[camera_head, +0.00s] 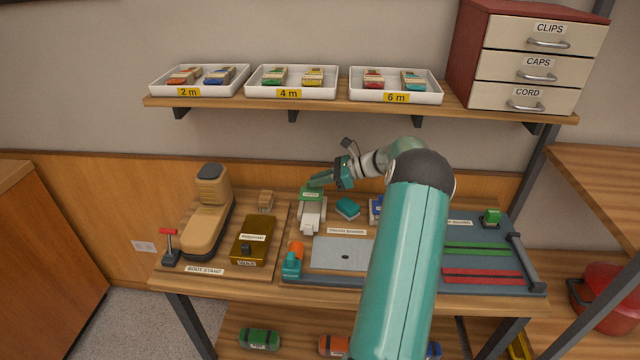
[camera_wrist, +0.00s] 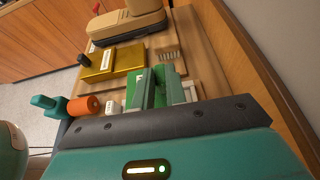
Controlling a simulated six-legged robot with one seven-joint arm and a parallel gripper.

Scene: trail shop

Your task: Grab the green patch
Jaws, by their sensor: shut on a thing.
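The green patch (camera_head: 310,195) is a small bright green piece with a pale label, at the top of a white stand (camera_head: 312,216) on the workbench. My gripper (camera_head: 315,183) reaches in from the right, with its fingers shut on the green patch. In the wrist view, my two green fingers (camera_wrist: 158,88) stand close together, and a strip of brighter green (camera_wrist: 132,84) shows at their left. The fingers hide much of the patch there. I cannot tell whether the patch still touches the stand.
A tan boot on a stand (camera_head: 207,215) and a gold box (camera_head: 254,240) are to the left. A teal block (camera_head: 347,209) lies close to the right of the white stand. A shelf (camera_head: 350,106) with trays hangs above.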

